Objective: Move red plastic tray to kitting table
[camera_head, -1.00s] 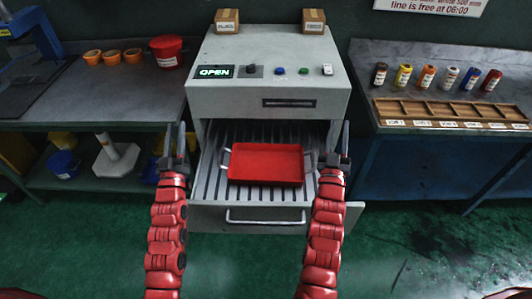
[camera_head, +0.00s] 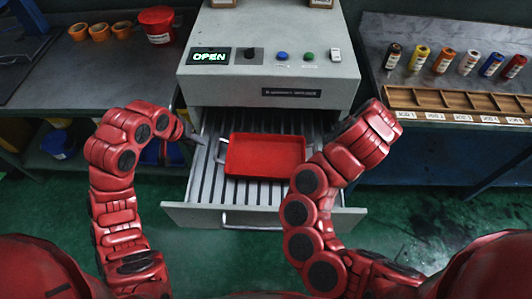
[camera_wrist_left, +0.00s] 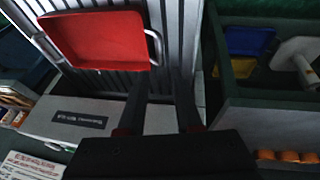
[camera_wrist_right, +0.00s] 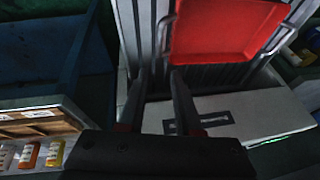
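The red plastic tray (camera_head: 264,155) lies flat on the slatted open drawer (camera_head: 185,213) of a grey machine. It has a metal handle at each short end; its left handle (camera_head: 221,150) shows in the head view. My left gripper (camera_head: 192,132) is open and empty beside the tray's left end. In the left wrist view its fingers (camera_wrist_left: 166,75) are apart, close to a handle (camera_wrist_left: 155,48). My right gripper is open and empty; in the right wrist view its fingers (camera_wrist_right: 158,72) are just short of the other handle (camera_wrist_right: 163,36). My right arm hides that handle in the head view.
The right bench (camera_head: 380,60) holds film canisters and a wooden compartment rack (camera_head: 450,103). The left bench (camera_head: 80,90) holds orange bowls and a red tub (camera_head: 160,25). Nothing readable marks either as the kitting table. The machine's display (camera_head: 209,57) reads OPEN.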

